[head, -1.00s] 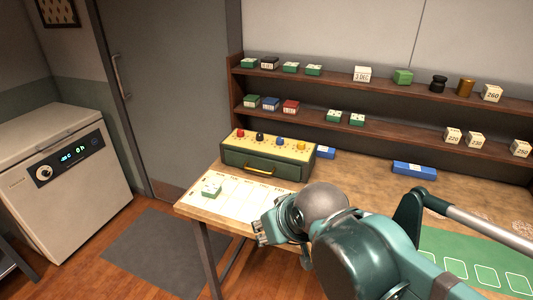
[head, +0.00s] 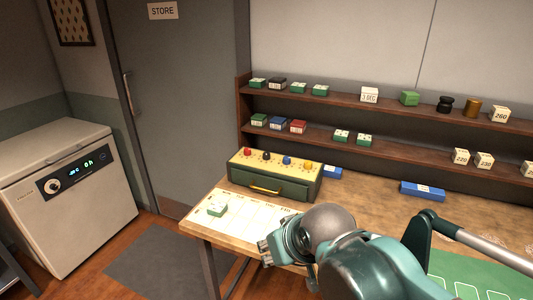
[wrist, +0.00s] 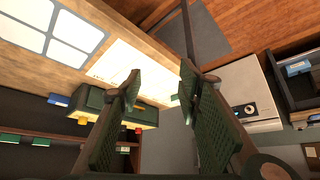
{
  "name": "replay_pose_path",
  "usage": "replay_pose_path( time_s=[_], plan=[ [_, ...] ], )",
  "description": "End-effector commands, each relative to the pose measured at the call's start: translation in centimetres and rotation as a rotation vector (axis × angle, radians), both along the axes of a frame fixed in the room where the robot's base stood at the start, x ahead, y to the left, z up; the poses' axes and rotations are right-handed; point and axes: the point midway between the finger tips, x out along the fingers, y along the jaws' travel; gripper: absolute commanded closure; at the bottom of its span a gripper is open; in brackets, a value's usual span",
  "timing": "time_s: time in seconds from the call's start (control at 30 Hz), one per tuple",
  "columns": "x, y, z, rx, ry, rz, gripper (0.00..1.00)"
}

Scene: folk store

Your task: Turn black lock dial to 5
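The lock box (head: 275,191) is dark green with a yellow top panel and a brass drawer handle. It stands at the back left of the wooden workbench. Its top carries a row of dials: red, the black dial (head: 266,156), blue and orange. The number that the black dial points to is too small to read. My gripper (head: 265,254) is in front of the box, apart from it, over the bench's front edge. In the wrist view my gripper (wrist: 157,82) is open and empty, and the box (wrist: 145,114) shows partly hidden behind the left finger.
A white card sheet (head: 245,215) with a green-and-white block (head: 217,207) lies before the box. Blue packs (head: 422,191) lie on the bench. Wall shelves (head: 330,105) behind hold several small boxes. A white freezer (head: 70,200) stands left; the floor between is clear.

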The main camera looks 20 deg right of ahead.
Motion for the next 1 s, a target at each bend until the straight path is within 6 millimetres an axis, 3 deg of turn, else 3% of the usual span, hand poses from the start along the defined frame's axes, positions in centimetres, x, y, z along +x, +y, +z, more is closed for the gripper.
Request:
replay_pose_path(
  time_s=[0.37, 1.0],
  plan=[
    [3.2, -0.6, 4.1, -0.01, 0.044, 0.005, 0.66],
    [12.8, -2.7, 12.2, -0.032, 0.169, 0.027, 0.66]
  ],
)
